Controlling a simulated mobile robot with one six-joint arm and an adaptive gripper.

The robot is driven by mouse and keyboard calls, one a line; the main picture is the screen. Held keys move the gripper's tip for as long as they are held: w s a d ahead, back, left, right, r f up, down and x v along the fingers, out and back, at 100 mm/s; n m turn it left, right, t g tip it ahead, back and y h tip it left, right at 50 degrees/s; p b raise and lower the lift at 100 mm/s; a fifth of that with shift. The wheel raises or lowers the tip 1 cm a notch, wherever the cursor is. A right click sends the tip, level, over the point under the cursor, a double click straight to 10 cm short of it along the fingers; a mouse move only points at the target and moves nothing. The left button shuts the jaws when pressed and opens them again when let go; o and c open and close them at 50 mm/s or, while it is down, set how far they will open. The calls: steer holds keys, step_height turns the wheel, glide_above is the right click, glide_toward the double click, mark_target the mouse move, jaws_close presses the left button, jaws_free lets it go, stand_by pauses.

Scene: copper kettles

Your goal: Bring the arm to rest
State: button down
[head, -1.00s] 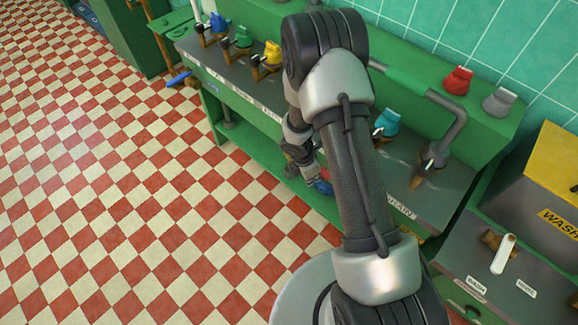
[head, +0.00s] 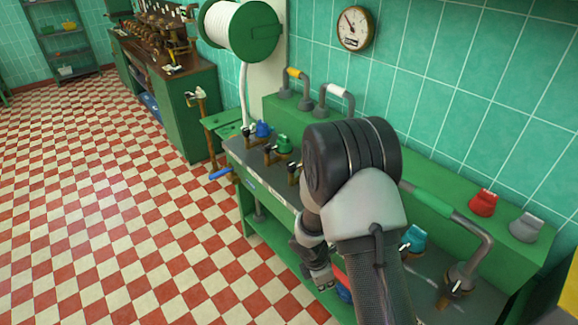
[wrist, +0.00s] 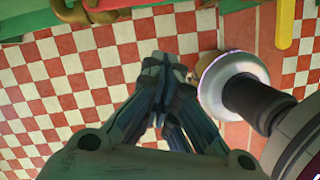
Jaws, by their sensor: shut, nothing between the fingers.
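My arm rises from the bottom of the head view and folds down in front of the green bench (head: 262,222).
The bench top carries a blue valve (head: 263,129), a green valve (head: 283,144) and a teal valve (head: 413,238). The floor at left is clear.

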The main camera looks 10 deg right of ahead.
steer(key=s+d+r+m+t, duration=0.15)
steer(key=r+m, duration=0.35)
steer(key=r, duration=0.7)
steer(key=s+d+r+m+t, duration=0.1)
steer(key=s+r+m, duration=0.3)
steer(key=r, duration=0.8)
steer(key=s+a+r+m+t+y, duration=0.1)
steer(key=s+a+r+m, duration=0.3)
steer(key=s+r+m, duration=0.7)
steer(key=s+y, duration=0.1)
steer(key=s, duration=0.2)
steer(key=shift+s+r+t+y, duration=0.2)
steer(key=shift+s+t+y, duration=0.05)
steer(key=shift+t+y, duration=0.15)
